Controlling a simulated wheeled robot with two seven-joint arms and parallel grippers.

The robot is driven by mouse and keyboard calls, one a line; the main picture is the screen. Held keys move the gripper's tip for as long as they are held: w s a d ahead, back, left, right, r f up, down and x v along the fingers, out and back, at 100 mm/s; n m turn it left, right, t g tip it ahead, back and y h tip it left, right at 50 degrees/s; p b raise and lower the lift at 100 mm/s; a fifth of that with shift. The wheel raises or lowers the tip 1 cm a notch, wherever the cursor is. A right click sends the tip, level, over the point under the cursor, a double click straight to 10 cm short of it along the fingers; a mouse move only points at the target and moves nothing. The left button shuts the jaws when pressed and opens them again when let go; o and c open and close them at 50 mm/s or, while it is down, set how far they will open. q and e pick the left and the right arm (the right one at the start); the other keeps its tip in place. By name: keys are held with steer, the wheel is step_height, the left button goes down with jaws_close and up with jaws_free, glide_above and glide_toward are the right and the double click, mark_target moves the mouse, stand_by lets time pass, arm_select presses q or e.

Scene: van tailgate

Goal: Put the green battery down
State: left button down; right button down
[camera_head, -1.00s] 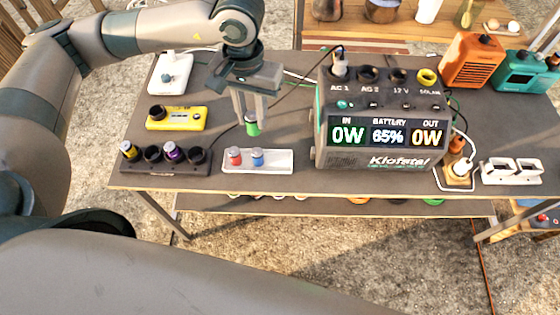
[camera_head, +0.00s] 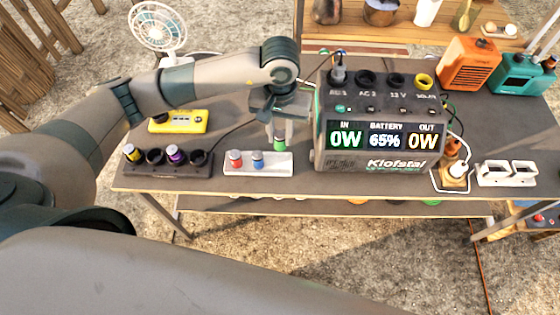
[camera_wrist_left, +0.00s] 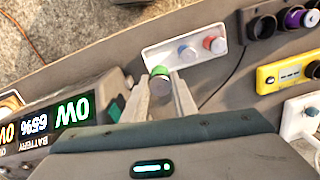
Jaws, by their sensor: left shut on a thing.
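My left gripper (camera_head: 278,132) is shut on the green battery (camera_head: 279,143), which is upright between the fingertips. The battery is at the right end of the white tray (camera_head: 258,171); I cannot tell whether it touches the tray. A red battery (camera_head: 236,158) and a blue battery (camera_head: 257,158) stand in the tray's left and middle places. In the left wrist view the green battery (camera_wrist_left: 160,72) shows at the fingertips, beside the tray (camera_wrist_left: 158,57), with the blue battery (camera_wrist_left: 187,54) and red battery (camera_wrist_left: 215,44) beyond it. My right gripper is not in view.
The power station (camera_head: 380,162) stands close to the right of my left gripper. A black holder (camera_head: 170,171) with a yellow and a purple battery is left of the tray. A yellow tester (camera_head: 180,121) and a white fan (camera_head: 158,27) are behind. The table's front edge is close.

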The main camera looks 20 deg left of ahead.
mark_target(280, 146)
arm_select(q)
step_height(280, 146, down, 5)
steer(key=shift+s+f+p, duration=0.1)
steer(key=shift+p, duration=0.95)
steer(key=shift+f, duration=0.4)
steer(key=shift+f+p, duration=0.75)
steer(key=shift+f, duration=1.1)
steer(key=shift+f+b, duration=0.25)
steer(key=shift+b, duration=0.05)
steer(key=c, duration=1.4)
jaws_free()
steer(key=shift+c, duration=0.2)
